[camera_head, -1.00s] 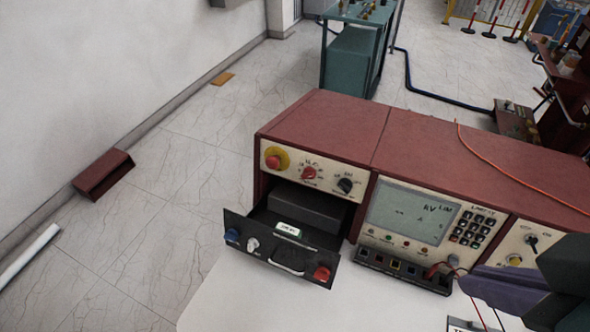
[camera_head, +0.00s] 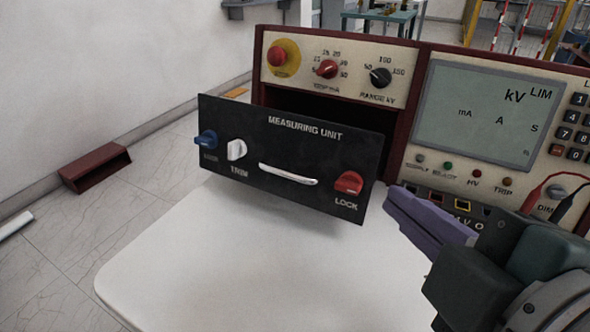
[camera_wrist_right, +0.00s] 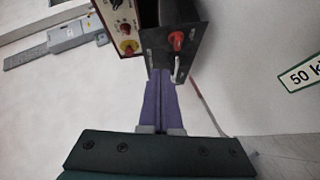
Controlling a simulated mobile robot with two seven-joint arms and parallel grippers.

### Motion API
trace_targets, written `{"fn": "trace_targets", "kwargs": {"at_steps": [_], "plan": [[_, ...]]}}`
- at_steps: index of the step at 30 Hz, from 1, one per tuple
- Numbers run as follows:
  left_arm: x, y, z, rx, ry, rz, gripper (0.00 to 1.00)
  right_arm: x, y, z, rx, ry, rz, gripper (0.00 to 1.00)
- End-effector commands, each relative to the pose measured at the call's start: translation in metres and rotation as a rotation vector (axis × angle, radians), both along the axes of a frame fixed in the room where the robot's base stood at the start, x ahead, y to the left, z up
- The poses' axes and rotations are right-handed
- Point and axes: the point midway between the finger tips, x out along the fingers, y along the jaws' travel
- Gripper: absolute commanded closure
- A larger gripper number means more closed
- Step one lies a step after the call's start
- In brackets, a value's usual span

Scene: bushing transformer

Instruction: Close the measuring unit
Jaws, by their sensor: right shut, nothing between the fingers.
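The measuring unit (camera_head: 285,139) is a black-fronted drawer, pulled out of its slot in the red cabinet. Its front has a blue knob, a white knob, a silver handle (camera_head: 289,174) and a red LOCK knob (camera_head: 348,184). The dark slot (camera_head: 350,106) shows above and behind the panel. My right gripper (camera_head: 392,203) has purple fingers and is shut and empty, just right of the panel's lower right corner. In the right wrist view its shut fingers (camera_wrist_right: 163,82) point at the black panel (camera_wrist_right: 170,48); whether they touch it, I cannot tell. My left gripper is not in view.
The red cabinet's display (camera_head: 473,112) and jack row stand right of the slot, with red and black leads (camera_head: 555,190) near my right wrist. A white table top (camera_head: 220,255) lies clear below the drawer. A red box (camera_head: 95,167) lies on the floor at left.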

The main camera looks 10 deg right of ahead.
Motion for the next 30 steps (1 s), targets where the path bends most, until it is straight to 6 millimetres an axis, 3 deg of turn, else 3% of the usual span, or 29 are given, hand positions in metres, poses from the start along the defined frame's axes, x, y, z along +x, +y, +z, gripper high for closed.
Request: {"fn": "trace_targets", "kwargs": {"at_steps": [1,7,17,30], "plan": [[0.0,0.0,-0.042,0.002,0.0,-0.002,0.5,0.001,0.006,-0.038,-0.028,-0.03,0.028,1.0],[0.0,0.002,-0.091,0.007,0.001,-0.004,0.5,0.004,0.025,-0.073,-0.128,-0.132,0.117,1.0],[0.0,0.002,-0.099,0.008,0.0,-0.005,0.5,0.017,0.034,-0.077,-0.164,-0.171,0.149,1.0],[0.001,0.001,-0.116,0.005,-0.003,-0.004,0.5,0.099,0.048,-0.093,-0.163,-0.169,0.147,1.0]]}}
